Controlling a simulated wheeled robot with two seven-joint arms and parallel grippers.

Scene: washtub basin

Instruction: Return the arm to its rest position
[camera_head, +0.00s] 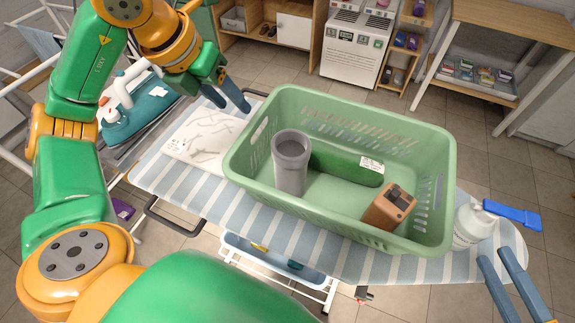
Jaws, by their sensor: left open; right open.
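My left gripper (228,99) is open and empty, above the left end of the striped ironing board (165,182) and left of the green basket. My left arm (75,165) is bent and comes in from the left. My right gripper (502,270) is open and empty at the lower right, near the board's right end. Only its fingers show; the rest of the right arm is outside the view.
A green basket (350,112) on the board holds a grey cup-like cylinder (291,165) and a brown box (389,207). A white bottle (470,224) stands close to my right gripper. An iron (125,90) is at the left. A wooden table (510,20) stands behind.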

